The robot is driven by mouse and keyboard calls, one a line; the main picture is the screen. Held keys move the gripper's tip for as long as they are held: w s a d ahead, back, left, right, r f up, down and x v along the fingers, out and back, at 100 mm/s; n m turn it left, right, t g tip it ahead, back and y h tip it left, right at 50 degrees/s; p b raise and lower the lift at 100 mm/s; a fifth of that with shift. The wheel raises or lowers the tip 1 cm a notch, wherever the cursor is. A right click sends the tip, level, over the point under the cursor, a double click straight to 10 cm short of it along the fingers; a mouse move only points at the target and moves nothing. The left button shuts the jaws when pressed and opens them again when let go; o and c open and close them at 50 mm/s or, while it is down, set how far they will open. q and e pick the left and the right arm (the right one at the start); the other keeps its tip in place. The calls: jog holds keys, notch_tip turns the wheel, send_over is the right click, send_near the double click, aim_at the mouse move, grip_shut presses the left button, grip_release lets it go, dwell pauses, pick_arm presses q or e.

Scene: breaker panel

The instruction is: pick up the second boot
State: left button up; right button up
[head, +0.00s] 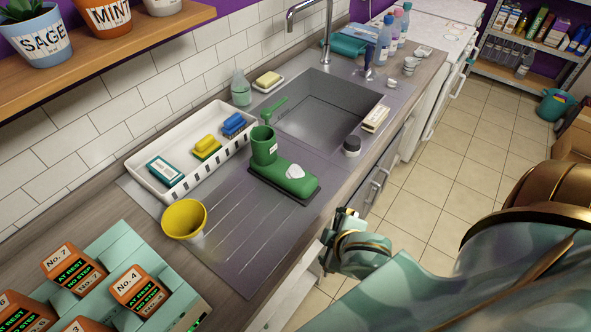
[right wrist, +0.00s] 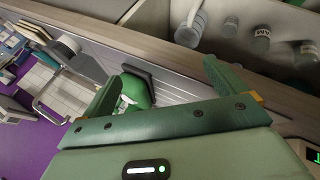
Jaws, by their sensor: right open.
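A green boot (head: 264,150) stands on a dark mat on the sink's drainboard, with a pale patch on its toe. In the right wrist view, a green rounded shape that looks like this boot (right wrist: 137,92) shows beside the left finger, partly hidden by the gripper. My right gripper (head: 338,238) is at the counter's front edge, to the right of and nearer than the boot. In the right wrist view its jaws (right wrist: 160,70) are wide apart with nothing held between them. My left gripper is not in view. I see only one boot clearly.
Orange-topped blocks (head: 138,288) fill the lower left.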

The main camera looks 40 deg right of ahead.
jog(key=w+r+t+y, duration=0.3)
jog(key=w+y, duration=0.2)
jog(key=m+t+y, duration=0.2)
jog(key=m+t, duration=0.1)
jog(key=m, duration=0.1)
send_near(280, 165)
jog(key=b+x, duration=0.2)
jog(key=x, duration=0.1)
jog(key=shift+w+r+b, duration=0.25)
jog(key=shift+r+b, duration=0.05)
jog(key=b+x, duration=0.1)
jog(key=x, duration=0.5)
jog(key=shift+s+f+b, duration=0.2)
jog(key=shift+f+b, duration=0.15)
jog(key=shift+s+r, duration=0.1)
jog(key=shift+c, duration=0.6)
jog(key=c, duration=1)
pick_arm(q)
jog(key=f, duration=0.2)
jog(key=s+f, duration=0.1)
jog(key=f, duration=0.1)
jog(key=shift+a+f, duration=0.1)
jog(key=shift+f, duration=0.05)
pick_arm(e)
jog(key=c, duration=0.3)
jog(key=shift+r, duration=0.15)
jog(key=shift+c, duration=0.2)
